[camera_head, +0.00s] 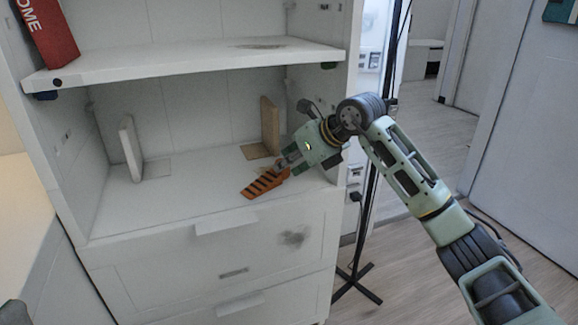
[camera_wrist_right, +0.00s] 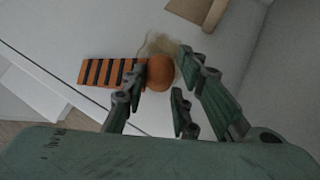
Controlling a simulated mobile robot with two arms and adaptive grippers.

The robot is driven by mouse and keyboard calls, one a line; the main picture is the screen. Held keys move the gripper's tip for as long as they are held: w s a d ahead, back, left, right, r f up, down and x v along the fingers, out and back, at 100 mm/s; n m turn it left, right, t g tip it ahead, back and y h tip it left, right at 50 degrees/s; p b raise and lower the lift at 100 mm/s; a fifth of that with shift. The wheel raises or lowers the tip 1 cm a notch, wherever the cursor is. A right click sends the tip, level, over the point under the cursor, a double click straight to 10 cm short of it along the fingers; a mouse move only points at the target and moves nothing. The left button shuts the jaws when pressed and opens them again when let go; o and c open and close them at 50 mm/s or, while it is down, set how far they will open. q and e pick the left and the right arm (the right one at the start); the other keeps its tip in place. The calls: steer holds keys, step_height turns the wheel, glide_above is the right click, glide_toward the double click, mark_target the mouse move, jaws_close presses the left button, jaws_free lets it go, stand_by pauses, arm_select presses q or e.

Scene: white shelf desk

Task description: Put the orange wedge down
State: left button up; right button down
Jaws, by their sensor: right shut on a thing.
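The orange wedge (camera_head: 265,184) has dark stripes across it. It is at the front right of the lower shelf, with its striped end pointing to the front left. My right gripper (camera_head: 287,165) is shut on it from the right. In the right wrist view the striped part of the wedge (camera_wrist_right: 108,73) sticks out left past the fingers. A rounded orange part (camera_wrist_right: 160,74) lies between the fingertips of my right gripper (camera_wrist_right: 158,88); I cannot tell whether it is joined to the striped part. Whether the wedge touches the shelf is not clear. My left gripper is not in view.
The lower shelf (camera_head: 185,200) is mostly clear at its middle and left. Two upright bookend-like pieces stand on it, a white one (camera_head: 130,147) and a wooden one (camera_head: 270,125) behind my gripper. The upper shelf (camera_head: 190,62) overhangs, with a red box (camera_head: 47,32) on it.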

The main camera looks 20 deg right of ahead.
steer(key=c, duration=1.4)
jaws_free()
